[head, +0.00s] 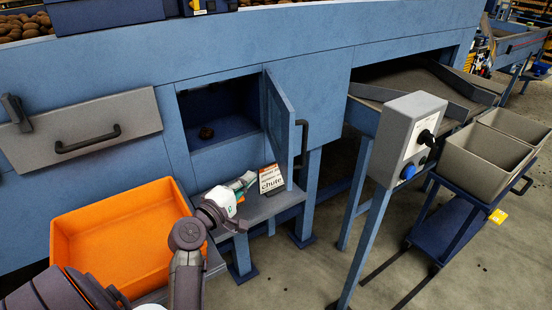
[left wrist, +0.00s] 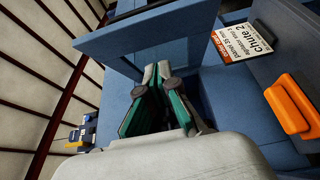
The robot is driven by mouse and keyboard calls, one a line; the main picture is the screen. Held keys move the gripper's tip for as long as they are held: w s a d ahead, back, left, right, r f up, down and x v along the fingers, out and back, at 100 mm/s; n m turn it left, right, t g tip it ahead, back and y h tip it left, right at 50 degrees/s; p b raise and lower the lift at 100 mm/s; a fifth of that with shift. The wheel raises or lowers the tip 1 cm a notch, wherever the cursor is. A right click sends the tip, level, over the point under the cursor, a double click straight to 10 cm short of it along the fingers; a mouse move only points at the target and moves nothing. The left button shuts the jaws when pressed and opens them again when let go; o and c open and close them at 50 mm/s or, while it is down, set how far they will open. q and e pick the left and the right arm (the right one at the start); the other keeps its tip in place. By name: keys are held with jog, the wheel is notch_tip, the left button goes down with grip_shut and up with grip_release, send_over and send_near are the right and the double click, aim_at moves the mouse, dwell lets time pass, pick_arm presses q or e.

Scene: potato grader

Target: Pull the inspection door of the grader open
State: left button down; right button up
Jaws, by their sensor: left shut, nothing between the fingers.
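The inspection door (head: 279,118) is a blue panel on the right side of a square opening in the grader (head: 320,92). It stands swung outward, with a black handle (head: 303,143) on its outer face. The opening shows a dark blue interior with a brown lump (head: 206,132) inside. My left gripper (head: 250,177) is shut and empty, below the opening and left of the door, apart from the handle. In the left wrist view its fingers (left wrist: 157,72) are together in front of blue panels. My right gripper is not in view.
A chute sign (head: 271,179) stands on a grey ledge (head: 262,208) close to the gripper. An orange crate (head: 70,235) is at left, below a grey panel with a handle (head: 88,143). A control box (head: 408,125) on a post and a cart with grey bins (head: 485,150) stand at right.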

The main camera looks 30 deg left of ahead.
pick_arm(q)
jog(key=p, duration=0.2)
send_near(285, 157)
jog(key=w+a, duration=0.3)
jog(key=shift+w+d+r+p, duration=0.2)
jog(key=shift+w+d+p, duration=0.1)
jog(key=shift+w+d, duration=0.2)
jog(key=shift+w+d+r+p, duration=0.15)
jog(key=shift+w+d+p, duration=0.15)
jog(key=shift+w+d, duration=0.55)
jog(key=shift+d, duration=0.15)
jog(key=shift+w+f, duration=0.1)
